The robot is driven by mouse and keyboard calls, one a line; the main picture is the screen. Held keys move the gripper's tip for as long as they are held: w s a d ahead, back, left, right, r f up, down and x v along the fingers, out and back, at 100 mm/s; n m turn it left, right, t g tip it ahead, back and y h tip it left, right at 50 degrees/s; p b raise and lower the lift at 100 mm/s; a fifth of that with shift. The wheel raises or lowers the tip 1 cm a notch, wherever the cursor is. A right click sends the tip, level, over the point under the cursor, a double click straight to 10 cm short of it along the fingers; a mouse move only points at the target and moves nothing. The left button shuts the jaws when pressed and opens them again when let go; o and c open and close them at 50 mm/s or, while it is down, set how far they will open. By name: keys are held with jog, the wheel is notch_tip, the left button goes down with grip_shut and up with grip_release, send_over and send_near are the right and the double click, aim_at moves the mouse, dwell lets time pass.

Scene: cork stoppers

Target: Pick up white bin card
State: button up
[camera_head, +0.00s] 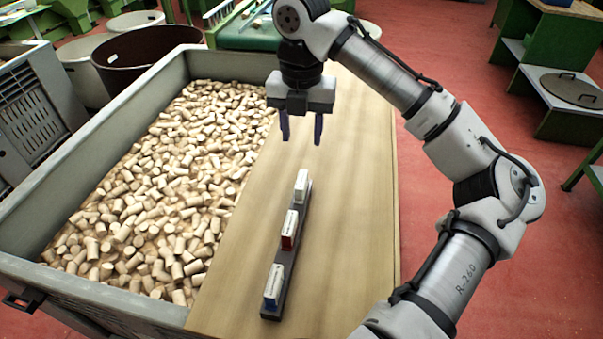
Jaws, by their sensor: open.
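A dark narrow rack (279,268) lies on the wooden board and holds three small upright cards in a row. The farthest card is white (302,183) and stands at the rack's far end. The middle card is red with a white edge (290,229). The nearest card is white with a blue face (273,287). My gripper (302,138) is open and empty, pointing down. It appears above the board, beyond the far end of the rack, apart from the white card.
A large grey bin (97,125) full of cork stoppers (185,175) lies left of the wooden board (352,200). The board is clear around the rack. A red floor (450,90) lies to the right, with green stands (560,45) at the back right.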

aim_at(302, 178)
jog(key=f, duration=0.9)
jog(key=f+p, duration=0.1)
jog(key=f, duration=0.3)
jog(key=shift+s+f, duration=0.2)
jog(key=shift+s, duration=0.05)
jog(key=shift+c, duration=0.3)
grip_shut()
